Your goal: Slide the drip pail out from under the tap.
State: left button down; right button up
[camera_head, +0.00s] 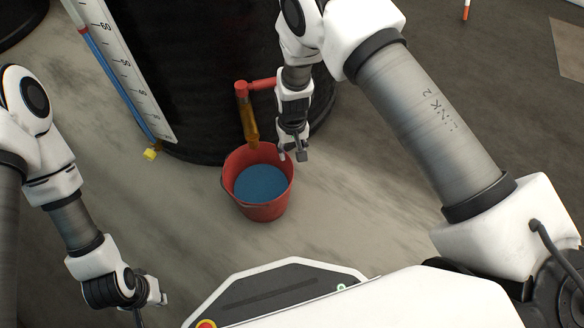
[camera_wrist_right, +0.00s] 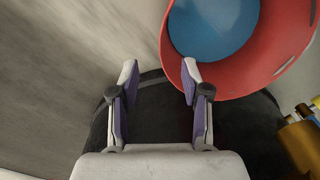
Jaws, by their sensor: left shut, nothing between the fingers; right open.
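The red drip pail (camera_head: 264,213) stands upright on the floor with blue liquid inside. It sits under the tap (camera_head: 250,120), which has a red handle and pipe and a brass spout. My right gripper (camera_head: 294,156) is open at the pail's right rim, just right of the tap. In the right wrist view the pail (camera_wrist_right: 285,50) fills the upper right, and one finger of the open gripper (camera_wrist_right: 160,78) overlaps its rim; I cannot tell whether they touch. The gap between the fingers looks empty. My left gripper (camera_head: 158,294) is shut and empty at the lower left, away from the pail.
A large black tank (camera_head: 195,80) stands behind the pail, with a white scale board (camera_head: 125,65) and a yellow fitting (camera_head: 151,154) at its left. The floor (camera_head: 160,215) left of and in front of the pail is clear.

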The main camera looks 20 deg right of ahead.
pick_arm(q)
notch_tip(320, 180, down, 5)
jog(key=b, duration=0.3)
jog(key=shift+w+f+b, duration=0.1)
jog(key=shift+b, duration=0.3)
pick_arm(e)
notch_tip(320, 180, down, 6)
jog(key=shift+f, duration=0.25)
